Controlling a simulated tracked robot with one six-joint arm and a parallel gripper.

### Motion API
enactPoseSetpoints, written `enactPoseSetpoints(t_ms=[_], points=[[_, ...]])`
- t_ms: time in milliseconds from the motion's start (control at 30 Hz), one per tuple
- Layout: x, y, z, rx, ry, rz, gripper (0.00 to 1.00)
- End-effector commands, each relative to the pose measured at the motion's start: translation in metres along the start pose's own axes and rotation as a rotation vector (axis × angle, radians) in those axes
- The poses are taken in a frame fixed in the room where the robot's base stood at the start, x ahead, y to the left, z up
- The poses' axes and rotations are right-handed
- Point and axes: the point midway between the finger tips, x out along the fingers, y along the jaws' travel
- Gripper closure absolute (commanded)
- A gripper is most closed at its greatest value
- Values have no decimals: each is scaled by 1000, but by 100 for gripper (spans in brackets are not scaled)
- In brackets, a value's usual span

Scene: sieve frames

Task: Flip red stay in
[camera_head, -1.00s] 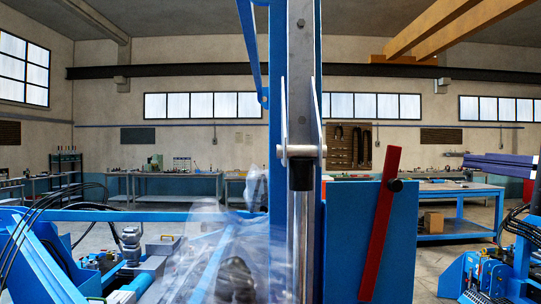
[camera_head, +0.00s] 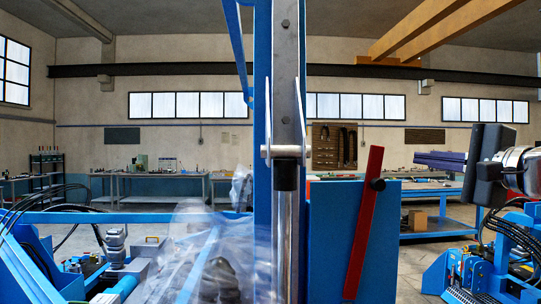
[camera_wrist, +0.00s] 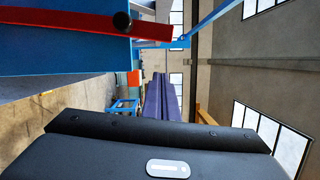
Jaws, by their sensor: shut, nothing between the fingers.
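The red stay (camera_head: 364,222) is a long flat bar on the side of a blue panel (camera_head: 330,225). It stands steeply tilted, its top leaning right, with a black knob (camera_head: 378,184) near its upper end. My gripper (camera_head: 416,160) is at the right of the head view, its dark purple fingers pointing left toward the stay. The fingers are shut and empty, and look apart from the stay. In the wrist view the red stay (camera_wrist: 90,22) and black knob (camera_wrist: 121,21) show at the upper left, beside my shut fingers (camera_wrist: 160,80).
A blue upright frame with a metal cylinder (camera_head: 287,110) stands left of the panel. Clear plastic sheeting (camera_head: 205,255) hangs left of it. A blue workbench (camera_head: 430,215) stands behind. Black hoses (camera_head: 60,215) curve at the left.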

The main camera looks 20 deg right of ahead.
Motion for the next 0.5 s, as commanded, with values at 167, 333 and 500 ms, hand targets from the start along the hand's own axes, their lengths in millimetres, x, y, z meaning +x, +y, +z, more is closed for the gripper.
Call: enactPoseSetpoints(t_ms=[167,333,500], points=[[20,0,1,0,-2,1,100],[32,-1,12,-2,-2,0,100],[36,0,30,-3,0,0,100]])
